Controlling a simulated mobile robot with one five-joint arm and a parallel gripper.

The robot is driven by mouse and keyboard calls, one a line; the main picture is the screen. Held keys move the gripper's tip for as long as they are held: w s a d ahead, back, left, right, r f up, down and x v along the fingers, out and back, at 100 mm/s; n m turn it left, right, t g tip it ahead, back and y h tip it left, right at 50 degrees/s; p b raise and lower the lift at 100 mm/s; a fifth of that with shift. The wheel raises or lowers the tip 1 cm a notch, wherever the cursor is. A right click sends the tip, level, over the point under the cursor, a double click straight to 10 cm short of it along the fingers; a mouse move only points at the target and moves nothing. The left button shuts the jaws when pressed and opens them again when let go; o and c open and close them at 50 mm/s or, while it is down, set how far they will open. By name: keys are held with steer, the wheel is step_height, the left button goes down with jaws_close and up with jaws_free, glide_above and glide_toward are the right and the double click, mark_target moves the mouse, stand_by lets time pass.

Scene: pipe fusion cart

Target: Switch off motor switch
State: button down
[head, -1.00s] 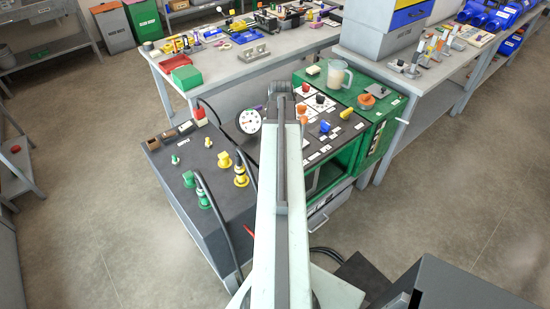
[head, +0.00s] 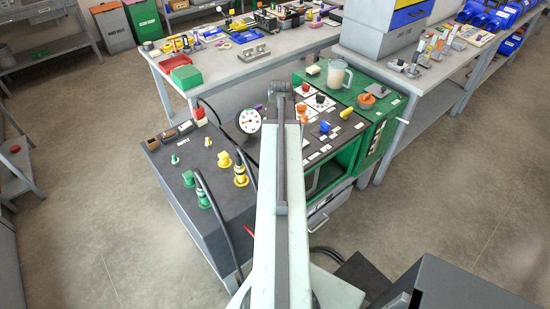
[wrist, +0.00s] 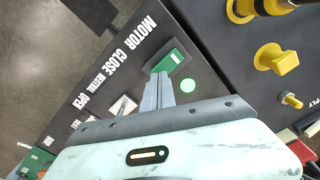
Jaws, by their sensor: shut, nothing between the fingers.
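In the wrist view the motor switch is a green rocker (wrist: 166,64) on the dark panel, in line with the printed word MOTOR (wrist: 145,32). The fingers cover part of the panel there. In the head view my arm reaches over the cart panel and hides the switch and the fingertips.
A pale lever (wrist: 123,106) stands close to the fingers, by the CLOSE, NEUTRAL and OPEN labels. Yellow fittings (wrist: 277,59) are on the dark top at right. In the head view a white gauge (head: 248,121) stands just left of my arm, and coloured knobs (head: 325,127) lie right of it.

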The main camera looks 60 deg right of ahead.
steer(key=shift+f+b, duration=0.85)
steer(key=shift+f, duration=0.05)
step_height(320, 180, up, 7)
steer(key=p, duration=0.7)
steer(key=shift+r, duration=0.15)
stand_by(0.4)
